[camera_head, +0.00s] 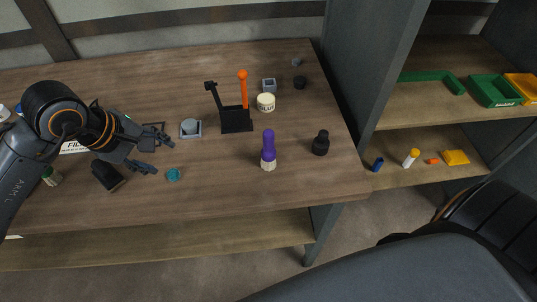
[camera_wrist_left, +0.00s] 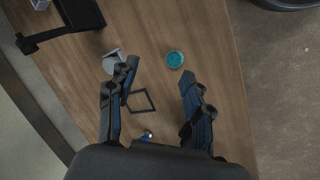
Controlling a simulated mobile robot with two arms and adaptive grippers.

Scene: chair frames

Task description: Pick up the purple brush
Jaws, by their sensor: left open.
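The purple brush (camera_head: 268,150) stands upright on the wooden table, right of the middle, with a purple upper part and a pale base. My left gripper (camera_head: 162,150) is at the left part of the table, well left of the brush. It is open, with nothing between its fingers. In the left wrist view the open fingers of the left gripper (camera_wrist_left: 160,85) point across the table, and the brush is not visible there. My right gripper is not in view.
Between gripper and brush are a teal disc (camera_head: 173,175), a grey square holder (camera_head: 190,128) and a black stand with an orange piece (camera_head: 237,118). A black bottle (camera_head: 320,143) stands right of the brush. A cream jar (camera_head: 266,102) is behind. The front table edge near the brush is clear.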

